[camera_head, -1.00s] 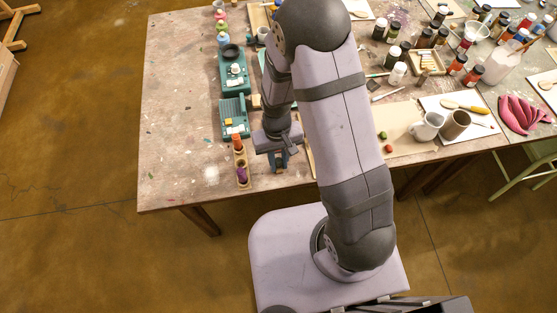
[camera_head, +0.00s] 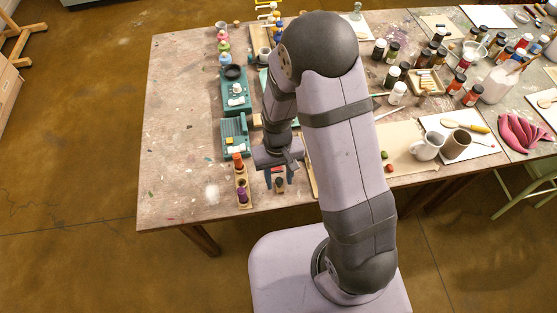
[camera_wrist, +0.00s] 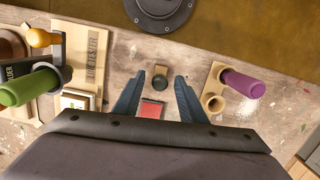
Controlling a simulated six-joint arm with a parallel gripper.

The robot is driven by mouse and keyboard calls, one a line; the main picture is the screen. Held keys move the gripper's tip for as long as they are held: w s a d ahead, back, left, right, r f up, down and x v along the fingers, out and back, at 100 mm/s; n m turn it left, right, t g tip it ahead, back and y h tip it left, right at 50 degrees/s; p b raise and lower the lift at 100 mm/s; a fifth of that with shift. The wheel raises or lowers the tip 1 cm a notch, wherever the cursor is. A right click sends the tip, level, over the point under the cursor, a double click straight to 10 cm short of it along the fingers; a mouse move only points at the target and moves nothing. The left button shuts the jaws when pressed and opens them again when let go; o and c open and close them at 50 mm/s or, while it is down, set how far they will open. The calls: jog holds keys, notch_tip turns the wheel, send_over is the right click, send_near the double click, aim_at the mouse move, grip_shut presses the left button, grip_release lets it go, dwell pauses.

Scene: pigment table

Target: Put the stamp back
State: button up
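My gripper (camera_head: 280,182) points down over the table's front edge area, its two blue fingers apart. In the wrist view my gripper (camera_wrist: 158,80) is open, with a gap on both sides of a small dark round-topped piece (camera_wrist: 159,78), which looks like the stamp. It shows a little wood at its top edge. The same dark piece (camera_head: 279,186) shows between the fingers in the head view. A red square pad (camera_wrist: 152,108) lies just beyond it. Whether the fingers are level with the stamp or above it, I cannot tell.
A wooden holder (camera_head: 241,180) with an orange and a purple (camera_wrist: 243,84) cylinder stands beside the gripper; one round hole (camera_wrist: 213,104) looks empty. On the other side in the wrist view are a green-handled tool (camera_wrist: 30,88) and a lettered wooden board (camera_wrist: 90,62). Teal trays (camera_head: 235,130) stand farther back.

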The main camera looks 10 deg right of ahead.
notch_tip(320, 180, up, 10)
jog(key=w+b, duration=0.1)
jog(key=shift+r, duration=0.2)
jog(key=s+d+r+m+t, duration=0.1)
jog(key=s+d+r, duration=0.2)
jog(key=s+d, duration=0.4)
jog(key=shift+s, duration=0.85)
dwell(0.7)
